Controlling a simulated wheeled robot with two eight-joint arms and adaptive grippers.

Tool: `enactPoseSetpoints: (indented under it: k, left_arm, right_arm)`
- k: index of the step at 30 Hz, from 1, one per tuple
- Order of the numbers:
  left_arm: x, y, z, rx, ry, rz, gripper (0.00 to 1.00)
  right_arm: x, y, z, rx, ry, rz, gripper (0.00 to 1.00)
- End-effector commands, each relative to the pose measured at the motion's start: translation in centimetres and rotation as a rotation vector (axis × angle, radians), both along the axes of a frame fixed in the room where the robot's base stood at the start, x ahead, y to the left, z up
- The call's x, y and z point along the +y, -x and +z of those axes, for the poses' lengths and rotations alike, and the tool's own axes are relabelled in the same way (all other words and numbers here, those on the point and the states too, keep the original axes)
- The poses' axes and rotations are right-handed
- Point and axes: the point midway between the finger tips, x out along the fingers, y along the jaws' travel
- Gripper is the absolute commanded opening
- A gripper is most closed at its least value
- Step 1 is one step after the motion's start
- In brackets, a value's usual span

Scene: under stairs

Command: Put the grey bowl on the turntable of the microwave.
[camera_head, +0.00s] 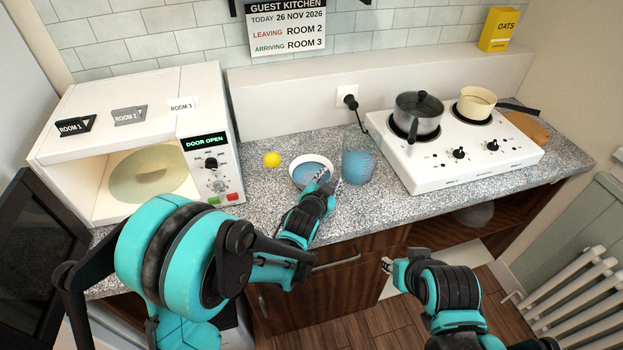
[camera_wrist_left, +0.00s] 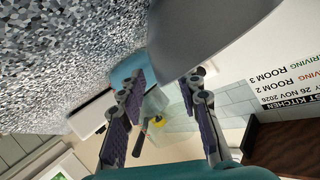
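The grey bowl (camera_head: 309,183) stands on the speckled counter in front of the yellow ball, its inside looking bluish. My left gripper (camera_head: 331,184) is at the bowl's right side, fingers spread. In the left wrist view the bowl (camera_wrist_left: 215,25) fills the top, close to the tips of my open left gripper (camera_wrist_left: 166,80); I cannot tell whether they touch. The microwave (camera_head: 140,95) is at the left with its door (camera_head: 38,235) open. Its round turntable (camera_head: 130,185) shows inside. My right gripper (camera_head: 387,265) is low, in front of the counter; its finger opening is too small to judge.
A blue tumbler (camera_head: 359,167) stands just right of the bowl, close to my left gripper. A yellow ball (camera_head: 272,159) lies behind-left of it. A white hob (camera_head: 450,160) with a grey pot (camera_head: 418,117) and a cream pan (camera_head: 476,103) is further right. My left arm crosses before the microwave.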

Motion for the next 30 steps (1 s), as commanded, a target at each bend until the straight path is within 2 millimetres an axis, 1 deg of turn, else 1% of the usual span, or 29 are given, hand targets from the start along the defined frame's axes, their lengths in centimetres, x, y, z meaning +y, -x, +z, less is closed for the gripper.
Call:
enactPoseSetpoints:
  k: [4, 5, 6, 8, 9, 23, 30]
  left_arm:
    - [0.0, 0.0, 0.1, 0.000, 0.000, 0.000, 0.33]
    - [0.0, 0.0, 0.1, 0.000, 0.000, 0.000, 0.31]
    - [0.0, 0.0, 0.1, 0.000, 0.001, 0.000, 0.20]
    - [0.0, 0.0, 0.1, 0.000, 0.001, 0.000, 0.04]
    - [0.0, 0.0, 0.1, 0.000, 0.001, 0.000, 0.00]
    - [0.0, 0.1, 0.2, -0.001, 0.000, 0.000, 0.00]
    - [0.0, 0.0, 1.2, -0.001, 0.000, 0.000, 0.00]
  right_arm:
    - [0.0, 0.0, 0.1, 0.000, 0.000, 0.000, 0.33]
    - [0.0, 0.0, 0.1, 0.000, 0.000, 0.000, 0.33]
    - [0.0, 0.0, 0.1, 0.000, 0.000, 0.000, 0.33]
    - [0.0, 0.0, 0.1, 0.000, 0.000, 0.000, 0.33]
    - [0.0, 0.0, 0.1, 0.000, 0.000, 0.000, 0.33]
    - [0.0, 0.0, 0.1, 0.000, 0.000, 0.000, 0.33]
    - [0.0, 0.0, 0.5, 0.000, 0.000, 0.000, 0.33]
